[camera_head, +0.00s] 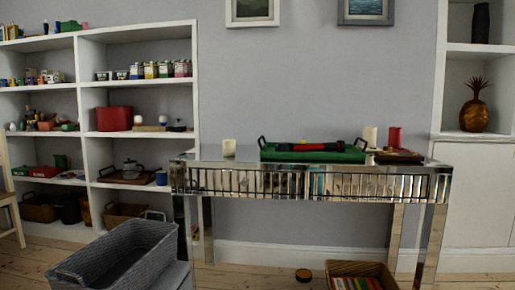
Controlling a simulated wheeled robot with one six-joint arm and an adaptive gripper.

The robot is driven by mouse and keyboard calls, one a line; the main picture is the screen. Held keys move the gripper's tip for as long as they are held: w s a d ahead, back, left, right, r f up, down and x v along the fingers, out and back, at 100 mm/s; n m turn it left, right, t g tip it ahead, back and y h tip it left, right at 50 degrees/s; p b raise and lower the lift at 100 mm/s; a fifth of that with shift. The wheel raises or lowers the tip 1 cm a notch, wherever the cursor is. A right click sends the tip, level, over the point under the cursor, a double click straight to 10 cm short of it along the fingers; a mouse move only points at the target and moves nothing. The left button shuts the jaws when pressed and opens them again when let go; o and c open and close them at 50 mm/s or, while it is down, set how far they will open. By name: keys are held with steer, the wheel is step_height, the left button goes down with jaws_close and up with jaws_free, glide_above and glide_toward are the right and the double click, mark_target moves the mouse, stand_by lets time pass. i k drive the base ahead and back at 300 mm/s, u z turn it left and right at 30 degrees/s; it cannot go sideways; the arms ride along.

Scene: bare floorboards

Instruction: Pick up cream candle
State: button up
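Two pale candle-like cylinders stand on a mirrored console table (330,184). A short cream one (229,148) stands alone near the table's left end. A taller cream one (370,136) stands toward the right, behind the end of a green tray (275,155), its base partly hidden. I cannot tell from this view which of the two is the cream candle. A red cylinder (394,138) stands just right of the taller one. My gripper is not in view.
A red and black long object (310,147) lies on the green tray, and a dark flat item (399,156) lies right of it. A grey woven basket (120,258) stands front left. A box of books (362,268) sits beneath the table. Filled white shelves (137,134) stand left.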

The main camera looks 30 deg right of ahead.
mark_target(229, 145)
steer(key=z, duration=0.75)
steer(key=i, duration=1.2)
steer(key=u, duration=0.25)
